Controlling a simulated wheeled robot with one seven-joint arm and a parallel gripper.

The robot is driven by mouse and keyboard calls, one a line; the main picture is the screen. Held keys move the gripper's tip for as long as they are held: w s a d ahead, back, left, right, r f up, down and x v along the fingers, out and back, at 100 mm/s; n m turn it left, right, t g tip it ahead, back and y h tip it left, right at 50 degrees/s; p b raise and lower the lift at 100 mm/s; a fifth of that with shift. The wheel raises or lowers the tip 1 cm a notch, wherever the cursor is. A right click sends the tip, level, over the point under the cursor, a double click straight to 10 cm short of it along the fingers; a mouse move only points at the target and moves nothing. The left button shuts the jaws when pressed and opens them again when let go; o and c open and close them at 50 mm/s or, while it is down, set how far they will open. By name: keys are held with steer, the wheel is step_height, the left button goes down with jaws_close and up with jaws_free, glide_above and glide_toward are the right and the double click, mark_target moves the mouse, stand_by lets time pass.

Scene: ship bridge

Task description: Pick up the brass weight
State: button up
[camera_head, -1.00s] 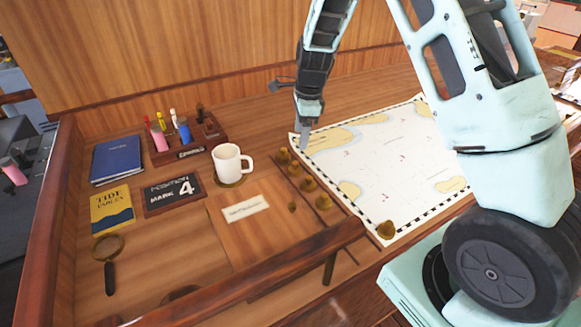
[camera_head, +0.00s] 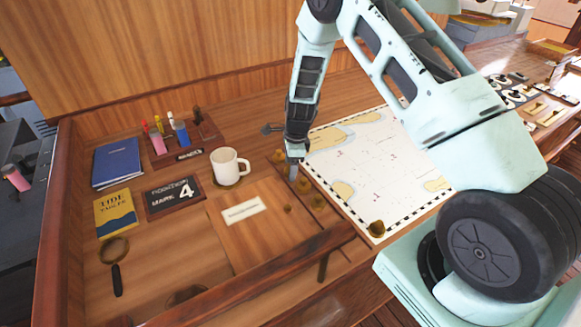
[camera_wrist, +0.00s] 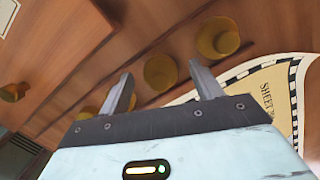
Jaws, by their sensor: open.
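Several small round brass weights sit in a row on a wooden strip along the chart's left edge. In the head view one (camera_head: 303,186) is just right of and below my gripper (camera_head: 293,174), and another (camera_head: 279,156) is partly behind it. In the wrist view my gripper (camera_wrist: 161,68) is open and empty, its two fingers apart. One brass weight (camera_wrist: 160,73) appears between the fingertips, and another (camera_wrist: 217,38) lies beyond the right finger. Others are partly hidden by the left finger and gripper body. I cannot tell how high the fingertips are above them.
The white mug (camera_head: 228,164) stands left of my gripper. The chart (camera_head: 375,165) lies to the right, with a brass weight (camera_head: 377,228) at its near corner. A raised wooden rail (camera_head: 250,280) borders the front. A pen holder (camera_head: 182,140) stands at the back.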

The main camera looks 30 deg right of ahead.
steer(key=shift+f, duration=0.15)
steer(key=c, duration=1.2)
